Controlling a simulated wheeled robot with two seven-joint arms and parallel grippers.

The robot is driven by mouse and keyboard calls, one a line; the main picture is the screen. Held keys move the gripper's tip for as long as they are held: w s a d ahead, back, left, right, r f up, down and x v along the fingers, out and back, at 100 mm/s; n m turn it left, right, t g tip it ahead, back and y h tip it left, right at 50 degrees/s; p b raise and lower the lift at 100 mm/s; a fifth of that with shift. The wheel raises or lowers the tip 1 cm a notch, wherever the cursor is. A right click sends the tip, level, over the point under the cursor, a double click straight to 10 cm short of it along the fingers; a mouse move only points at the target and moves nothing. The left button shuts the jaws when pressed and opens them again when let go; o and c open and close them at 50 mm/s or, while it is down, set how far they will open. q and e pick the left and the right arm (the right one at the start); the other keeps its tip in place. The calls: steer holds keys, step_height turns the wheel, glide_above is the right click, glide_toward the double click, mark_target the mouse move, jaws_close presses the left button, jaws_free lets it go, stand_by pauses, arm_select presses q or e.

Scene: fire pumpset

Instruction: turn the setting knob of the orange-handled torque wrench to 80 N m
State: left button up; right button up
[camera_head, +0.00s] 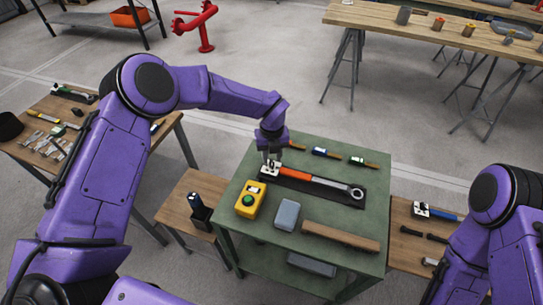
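The orange-handled torque wrench (297,175) lies on a black mat (336,197) on the green table. Its orange handle points left and its round head is at the right end. My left gripper (270,169) points down at the left, handle end of the wrench, where the setting knob would be. The gripper covers that end, so the knob and its scale cannot be read. The fingers are too small to tell whether they are open, shut or touching the knob. My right arm is at the lower right; its gripper is not in view.

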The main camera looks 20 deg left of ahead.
mark_target(272, 164)
arm_select(q)
steer(key=shift+f, duration=1.15)
jaws_close()
steer(key=shift+m+b, duration=0.8)
steer(key=shift+m, duration=0.5)
steer(key=m+b, duration=0.1)
steer(key=m, duration=0.1)
steer(key=shift+m, duration=0.3)
steer(key=m, duration=0.3)
steer(key=shift+b, duration=0.3)
steer(key=shift+m, duration=1.7)
